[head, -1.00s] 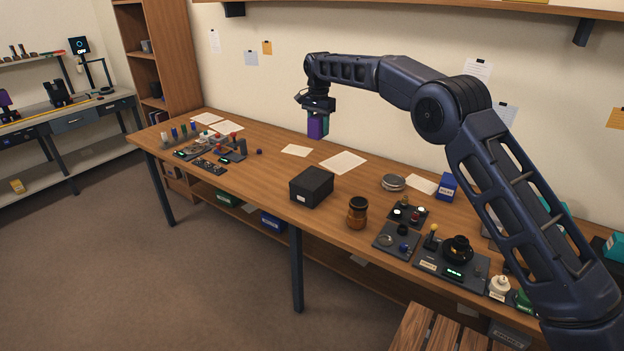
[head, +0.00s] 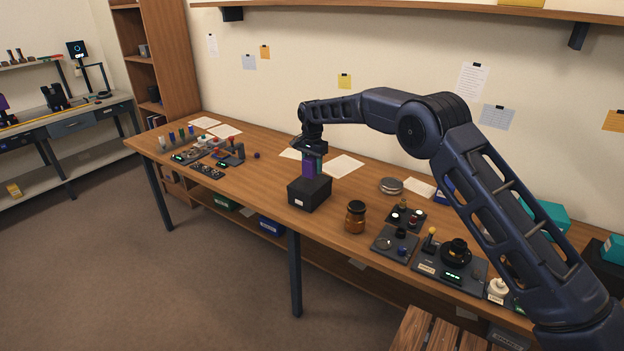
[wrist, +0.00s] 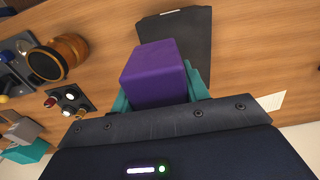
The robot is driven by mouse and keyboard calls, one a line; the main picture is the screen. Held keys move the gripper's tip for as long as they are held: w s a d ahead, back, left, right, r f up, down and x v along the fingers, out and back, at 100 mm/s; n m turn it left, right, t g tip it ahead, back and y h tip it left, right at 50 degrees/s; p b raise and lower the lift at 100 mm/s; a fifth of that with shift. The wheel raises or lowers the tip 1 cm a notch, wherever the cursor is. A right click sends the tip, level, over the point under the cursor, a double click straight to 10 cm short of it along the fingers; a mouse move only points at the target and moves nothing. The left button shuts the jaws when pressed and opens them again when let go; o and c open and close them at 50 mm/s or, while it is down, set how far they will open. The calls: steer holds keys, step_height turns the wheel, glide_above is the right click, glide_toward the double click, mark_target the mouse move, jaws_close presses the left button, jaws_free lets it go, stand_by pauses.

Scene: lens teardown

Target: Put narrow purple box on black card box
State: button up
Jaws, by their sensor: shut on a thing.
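The narrow purple box (head: 308,169) is upright in my gripper (head: 313,160), just over the black card box (head: 310,196) on the wooden table in the head view. In the wrist view the purple box (wrist: 153,74) sits between the teal fingers of my gripper (wrist: 160,88). The dark top of the black card box (wrist: 186,38) shows beyond it there. My gripper is shut on the purple box. In the head view the purple box's lower end overlaps the back of the black box's top; I cannot tell if they touch.
An amber jar (head: 355,217) stands right of the black box, with a round metal tin (head: 391,186) behind. Dark trays of small parts (head: 395,242) lie further right, and others (head: 208,150) at the far left. White papers (head: 343,166) lie behind. Table left of the black box is clear.

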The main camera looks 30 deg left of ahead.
mark_target(313, 157)
steer(key=shift+f, duration=2.85)
steer(key=shift+f, duration=0.1)
steer(key=o, duration=1)
steer(key=shift+o, duration=0.2)
step_height(313, 157, up, 12)
steer(key=shift+r, duration=0.1)
